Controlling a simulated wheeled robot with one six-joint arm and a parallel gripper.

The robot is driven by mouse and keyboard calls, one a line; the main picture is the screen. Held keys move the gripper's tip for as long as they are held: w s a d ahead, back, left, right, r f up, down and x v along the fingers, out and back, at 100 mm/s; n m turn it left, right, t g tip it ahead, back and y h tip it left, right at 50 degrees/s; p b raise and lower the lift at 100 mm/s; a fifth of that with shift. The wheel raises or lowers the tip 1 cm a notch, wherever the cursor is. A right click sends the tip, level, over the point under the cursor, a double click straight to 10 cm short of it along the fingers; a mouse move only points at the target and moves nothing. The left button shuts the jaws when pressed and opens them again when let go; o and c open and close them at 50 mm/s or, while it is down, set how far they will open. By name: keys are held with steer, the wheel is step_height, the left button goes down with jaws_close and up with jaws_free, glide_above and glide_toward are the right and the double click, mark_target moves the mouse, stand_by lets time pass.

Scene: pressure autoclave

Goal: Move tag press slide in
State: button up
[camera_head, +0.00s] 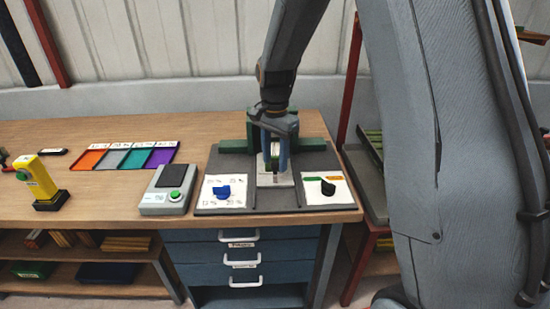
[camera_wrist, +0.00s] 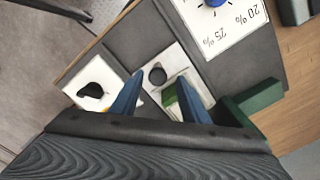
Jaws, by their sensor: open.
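The press station is a dark grey base plate (camera_head: 235,165) on the wooden bench, with a green block (camera_head: 315,145) at its back. A white plate (camera_head: 275,181), probably the slide, lies in its middle; it also shows in the wrist view (camera_wrist: 150,53) with a dark round knob (camera_wrist: 157,74). My gripper (camera_head: 275,172) points down over this plate; its blue fingers also show in the wrist view (camera_wrist: 160,85). The fingers are apart, with a green and white part between them. I cannot tell whether they touch it.
A blue dial (camera_head: 222,192) and a black dial (camera_head: 328,188) flank the middle. The bench front between these is clear.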

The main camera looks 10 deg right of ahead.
steer(key=shift+r+b, duration=0.95)
steer(key=shift+r, duration=3)
